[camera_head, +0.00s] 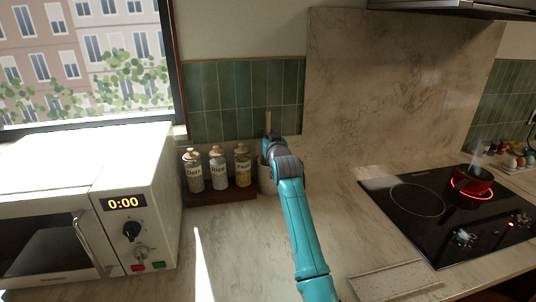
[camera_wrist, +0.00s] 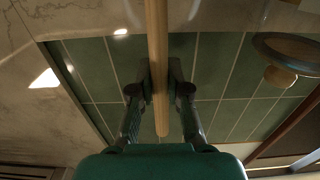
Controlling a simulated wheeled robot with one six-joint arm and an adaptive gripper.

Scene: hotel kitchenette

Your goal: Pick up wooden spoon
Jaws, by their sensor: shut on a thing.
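The wooden spoon's pale handle (camera_wrist: 157,30) runs upright between the two fingers of my gripper (camera_wrist: 160,80) in the wrist view, and the fingers are shut on it. In the head view the handle's top (camera_head: 268,120) sticks up above my gripper (camera_head: 268,144), in front of the green tiles. Below the gripper stands a light utensil crock (camera_head: 265,180), partly hidden by my arm. The spoon's lower end is hidden, so I cannot tell whether it is inside the crock.
Jars labelled Oats (camera_head: 193,172), Rice (camera_head: 218,170) and a third jar (camera_head: 242,167) stand on a dark wooden tray (camera_head: 215,198) left of the crock. A white microwave (camera_head: 60,220) is farther left. A black cooktop (camera_head: 420,220) with a red pot (camera_head: 472,188) lies right, with a glowing ring.

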